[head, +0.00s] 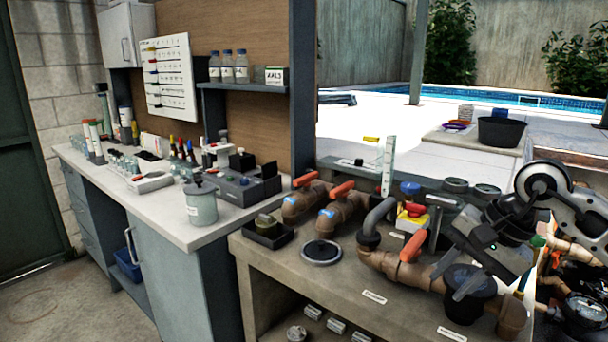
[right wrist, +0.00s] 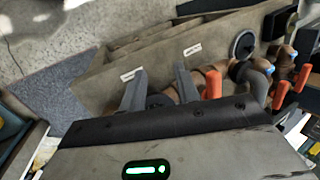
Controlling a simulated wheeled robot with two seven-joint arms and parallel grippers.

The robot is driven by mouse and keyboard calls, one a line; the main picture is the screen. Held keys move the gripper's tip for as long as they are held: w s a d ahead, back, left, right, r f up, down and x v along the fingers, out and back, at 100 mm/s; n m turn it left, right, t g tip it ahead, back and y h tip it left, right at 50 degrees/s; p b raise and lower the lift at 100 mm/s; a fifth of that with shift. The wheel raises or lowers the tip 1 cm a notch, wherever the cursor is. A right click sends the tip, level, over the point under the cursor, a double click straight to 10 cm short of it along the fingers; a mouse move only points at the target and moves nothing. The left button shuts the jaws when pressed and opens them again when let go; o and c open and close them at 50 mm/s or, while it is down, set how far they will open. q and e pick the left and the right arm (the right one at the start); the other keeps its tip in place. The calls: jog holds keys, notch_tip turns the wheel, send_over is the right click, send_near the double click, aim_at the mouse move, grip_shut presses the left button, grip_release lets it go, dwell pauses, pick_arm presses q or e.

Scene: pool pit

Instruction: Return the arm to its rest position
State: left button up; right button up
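My right arm (head: 548,190) comes in from the right edge of the head view. Its gripper (head: 450,284) points down and left over the right part of the pipe bench, close to a dark round pot (head: 472,308). In the right wrist view the two fingers of this gripper (right wrist: 160,72) stand apart with nothing clearly held between them. Part of a dark round thing and brown pipe show beyond the fingers. I cannot tell whether the fingers touch the pot. My left gripper and arm are not in view.
The bench (head: 340,292) carries brown pipes with orange valve handles (head: 413,246), a red and yellow button (head: 412,216) and a black ring lid (head: 321,252). A white-topped counter (head: 150,205) stands at left. A black bowl (head: 500,132) sits behind.

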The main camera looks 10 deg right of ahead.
jog(key=s+a+f+m+t+y, duration=0.1)
jog(key=a+m+y, duration=0.6)
jog(key=a, duration=0.3)
jog(key=s+a+f+m+t+y, duration=0.1)
jog(key=s+a+f+m+y, duration=0.1)
jog(key=a+m+y, duration=0.7)
notch_tip(320, 180, down, 10)
jog(key=d+f+m+t+h, duration=0.15)
jog(key=m+t+h, duration=1.05)
jog(key=m, duration=1.6)
jog(key=s+f+m+g+h, duration=0.4)
jog(key=s+f+m+g, duration=0.2)
jog(key=s+f+m, duration=0.5)
notch_tip(320, 180, down, 4)
jog(key=m, duration=0.4)
jog(key=shift+s+d+g+h, duration=0.25)
jog(key=shift+s+g+h, duration=0.05)
jog(key=shift+g, duration=0.1)
